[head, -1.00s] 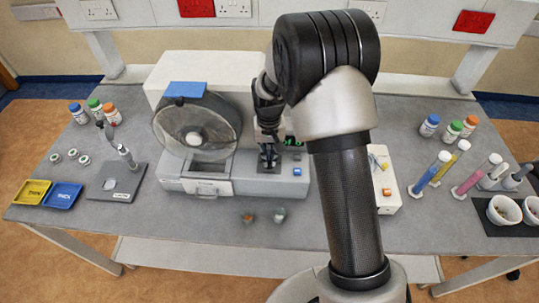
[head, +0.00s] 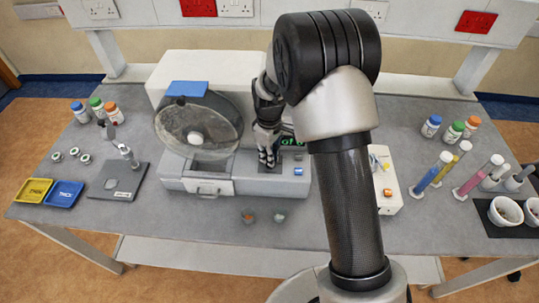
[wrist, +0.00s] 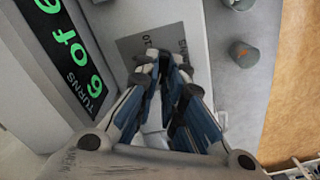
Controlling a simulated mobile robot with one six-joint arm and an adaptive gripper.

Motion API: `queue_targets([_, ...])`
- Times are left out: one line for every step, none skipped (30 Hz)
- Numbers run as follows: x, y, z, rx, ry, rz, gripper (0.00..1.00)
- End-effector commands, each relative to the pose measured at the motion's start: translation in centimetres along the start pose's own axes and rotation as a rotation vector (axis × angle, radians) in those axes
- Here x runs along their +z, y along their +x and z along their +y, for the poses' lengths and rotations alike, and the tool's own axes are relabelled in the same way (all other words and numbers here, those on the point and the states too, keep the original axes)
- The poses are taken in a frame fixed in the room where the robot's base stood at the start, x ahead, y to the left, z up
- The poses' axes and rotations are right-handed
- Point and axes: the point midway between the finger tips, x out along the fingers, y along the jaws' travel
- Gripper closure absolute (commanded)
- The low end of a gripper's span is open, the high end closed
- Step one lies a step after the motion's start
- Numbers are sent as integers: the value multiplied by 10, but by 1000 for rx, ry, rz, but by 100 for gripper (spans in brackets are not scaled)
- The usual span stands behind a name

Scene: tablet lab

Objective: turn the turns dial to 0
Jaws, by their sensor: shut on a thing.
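The grey drum machine (head: 275,187) stands at the middle of the bench with its clear round drum at the left. My gripper (head: 267,160) points down at the machine's front panel and is shut on the turns dial, which its fingers hide. In the wrist view the fingertips (wrist: 165,68) close in over a dark label plate (wrist: 135,43) with partly covered lettering. The turns display (wrist: 70,45) beside it shows green "6 of 6", possibly cut off by the frame edge. The display is mostly hidden behind my arm in the head view (head: 287,142).
A blue-topped button (head: 298,171) sits just right of the gripper on the panel. Two small cups (head: 248,216) (head: 279,217) stand in front of the machine. A white box (head: 388,180) is close to the right of my arm. The front bench strip is otherwise clear.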

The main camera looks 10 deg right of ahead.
Motion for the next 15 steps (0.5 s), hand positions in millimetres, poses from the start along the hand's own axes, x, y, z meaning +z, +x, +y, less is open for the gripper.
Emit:
queue_targets([0,0,0,1,-32,1,100])
queue_targets([0,0,0,1,-52,1,100])
queue_targets([0,0,0,1,-77,1,100])
queue_targets([0,0,0,1,-95,1,100])
queue_targets([0,0,0,1,-111,1,100])
queue_targets([0,0,0,1,-131,1,100])
queue_targets([0,0,0,1,-146,1,100])
queue_targets([0,0,0,1,-158,1,100])
queue_targets([0,0,0,1,-173,1,100])
queue_targets([0,-1,-1,1,-184,1,100])
queue_targets([0,0,-1,1,-192,1,100])
queue_targets([0,-1,-1,1,-203,1,100])
queue_targets([0,-1,-1,1,-211,1,100])
queue_targets([0,-1,-1,1,-216,1,100])
queue_targets([0,-1,-1,1,-222,1,100])
